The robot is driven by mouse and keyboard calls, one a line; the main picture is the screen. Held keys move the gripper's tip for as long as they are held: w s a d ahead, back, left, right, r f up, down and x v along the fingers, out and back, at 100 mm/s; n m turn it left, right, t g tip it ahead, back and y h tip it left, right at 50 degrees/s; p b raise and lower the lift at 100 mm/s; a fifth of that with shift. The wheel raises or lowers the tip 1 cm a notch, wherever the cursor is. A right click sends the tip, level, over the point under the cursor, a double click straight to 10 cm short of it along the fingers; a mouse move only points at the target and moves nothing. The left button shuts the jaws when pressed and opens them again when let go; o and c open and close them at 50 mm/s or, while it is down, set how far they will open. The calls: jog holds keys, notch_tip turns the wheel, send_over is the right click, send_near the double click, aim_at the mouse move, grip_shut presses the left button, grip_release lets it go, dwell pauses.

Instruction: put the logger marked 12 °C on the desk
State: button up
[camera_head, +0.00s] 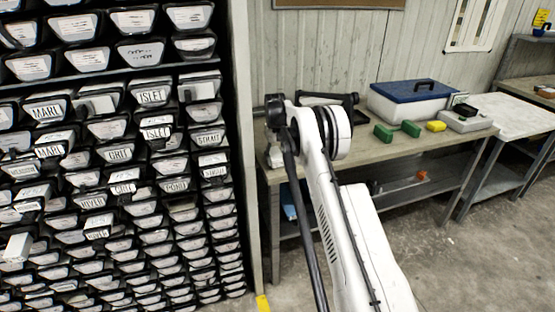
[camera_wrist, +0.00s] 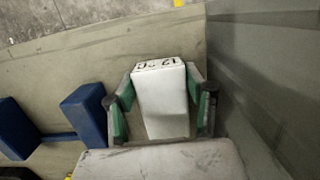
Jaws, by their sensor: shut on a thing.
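The logger (camera_wrist: 162,95) is a white block with "12 °C" in dark print on its end, upside down in the wrist view. My gripper (camera_wrist: 163,103) is shut on it, with one green-padded finger along each side. The desk (camera_wrist: 60,70) spreads below and around the logger as a beige surface. I cannot tell whether the logger touches it. In the head view the desk (camera_head: 375,147) stands against the wall to the right of the rack. My arm covers its left part there, and the logger and fingertips cannot be made out.
In the wrist view, blue blocks (camera_wrist: 85,112) joined by a dark bar lie left of the gripper. A grey panel (camera_wrist: 265,75) rises at right. In the head view, a blue-lidded box (camera_head: 412,100), green blocks (camera_head: 383,132) and a yellow block (camera_head: 436,126) stand along the desk.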

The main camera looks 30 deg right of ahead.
aim_at(277, 155)
jog(key=shift+f, duration=0.2)
jog(key=o, duration=1.3)
jog(key=shift+r, duration=0.15)
jog(key=r, duration=0.4)
jog(key=w+r, duration=0.1)
jog(key=r, duration=0.7)
jog(key=shift+w+d, duration=0.15)
jog(key=shift+w, duration=0.15)
jog(key=shift+d, duration=0.1)
